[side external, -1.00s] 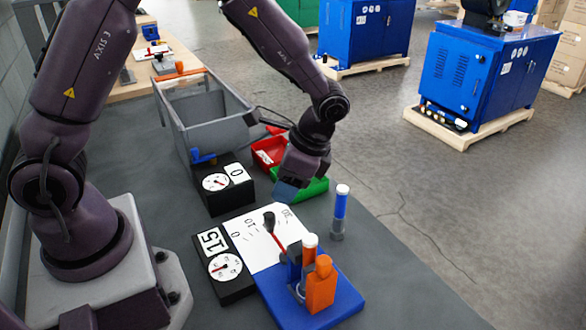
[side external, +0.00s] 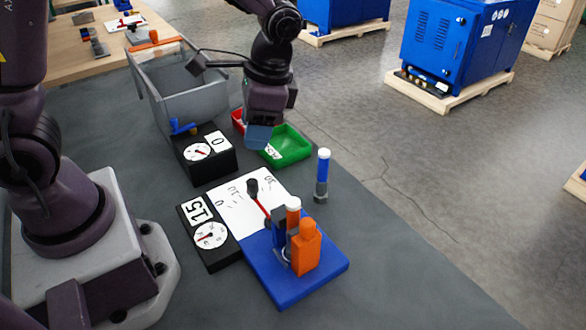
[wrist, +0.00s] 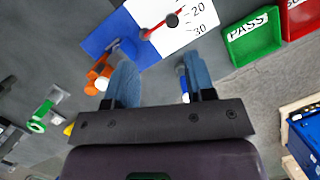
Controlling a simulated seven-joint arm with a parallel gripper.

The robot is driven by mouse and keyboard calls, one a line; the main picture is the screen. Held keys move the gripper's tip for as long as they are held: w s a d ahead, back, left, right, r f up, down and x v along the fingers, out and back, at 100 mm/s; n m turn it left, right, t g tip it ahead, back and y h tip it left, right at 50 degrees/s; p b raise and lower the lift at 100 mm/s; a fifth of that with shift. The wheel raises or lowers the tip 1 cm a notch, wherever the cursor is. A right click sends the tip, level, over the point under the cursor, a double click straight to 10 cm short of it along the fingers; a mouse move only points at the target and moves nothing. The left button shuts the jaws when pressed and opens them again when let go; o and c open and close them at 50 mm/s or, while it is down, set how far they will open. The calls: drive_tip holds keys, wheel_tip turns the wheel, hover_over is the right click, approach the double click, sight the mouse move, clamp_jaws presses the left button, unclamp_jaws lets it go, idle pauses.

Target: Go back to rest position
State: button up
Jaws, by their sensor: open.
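My gripper (side external: 258,137) hangs above the bench by the parts trays, in the side view. In the wrist view its two blue fingers (wrist: 161,75) are spread apart with nothing held between them. The blue crimper base (side external: 318,280) carries an orange block (side external: 306,250) and an upright tube with an orange-and-white top (side external: 293,210). A red lever with a black knob (side external: 253,187) lies over the white scale sheet (side external: 222,218). A blue vial with a white cap (side external: 323,170) stands upright in a grey holder. It is partly hidden by the right finger in the wrist view (wrist: 182,72).
Dial boxes marked 0 (side external: 205,168) and 15 (side external: 222,255) stand left of the scale. A green PASS tray (wrist: 252,38) and a red tray (wrist: 303,18) are beyond. A grey bin (side external: 165,105) stands behind. The bench's right front is clear.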

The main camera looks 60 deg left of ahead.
drive_tip(key=s+a+r+n+t+h, duration=0.1)
drive_tip(key=s+a+r+n+t, duration=0.1)
drive_tip(key=s+r+n+t, duration=0.2)
drive_tip(key=s+r+t, duration=0.3)
drive_tip(key=s+r, duration=0.3)
drive_tip(key=r, duration=0.3)
drive_tip(key=shift+s+a+r+n+t+h, duration=0.2)
drive_tip(key=shift+s+r+n+t+h, duration=0.1)
drive_tip(key=shift+s+r+n+t, duration=0.1)
